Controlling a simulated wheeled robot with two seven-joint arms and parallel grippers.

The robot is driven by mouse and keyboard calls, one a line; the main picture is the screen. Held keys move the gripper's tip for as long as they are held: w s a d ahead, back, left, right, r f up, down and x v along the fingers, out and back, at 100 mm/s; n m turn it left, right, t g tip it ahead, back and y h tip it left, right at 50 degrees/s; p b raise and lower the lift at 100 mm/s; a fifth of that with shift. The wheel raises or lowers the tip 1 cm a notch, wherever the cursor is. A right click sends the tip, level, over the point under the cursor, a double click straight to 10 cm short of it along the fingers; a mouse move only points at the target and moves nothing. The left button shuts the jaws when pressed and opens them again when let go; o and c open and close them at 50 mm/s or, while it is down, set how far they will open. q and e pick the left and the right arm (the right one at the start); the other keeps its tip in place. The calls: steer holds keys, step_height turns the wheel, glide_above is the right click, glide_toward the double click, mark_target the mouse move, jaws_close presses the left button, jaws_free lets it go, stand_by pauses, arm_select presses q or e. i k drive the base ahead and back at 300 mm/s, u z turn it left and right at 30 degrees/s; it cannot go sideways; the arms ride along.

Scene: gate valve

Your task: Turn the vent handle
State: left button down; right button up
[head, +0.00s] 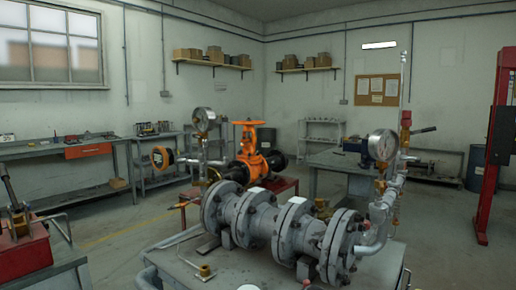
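A grey flanged pipe assembly (290,232) lies along the cart in front of me. At its right end a light pipe (385,205) rises with a pressure gauge (382,145) and brass fittings. A small red part (406,118) sits on a brass fitting high on this pipe; a dark lever (424,130) shows just right of it. I cannot tell for certain which of these is the vent handle. An orange gate valve (252,150) with a handwheel on top stands behind, with another gauge (202,120) to its left. Neither of my grippers is in view.
The cart top (185,262) carries a small brass fitting (205,271). A red box with levers (22,245) stands at the left edge. A blue vise (383,146) is on the bench behind. A red post (497,145) stands at right. Open floor (445,235) lies right of the cart.

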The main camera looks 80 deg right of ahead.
mark_target(417, 160)
steer(key=k, duration=0.45)
steer(key=z, duration=1.15)
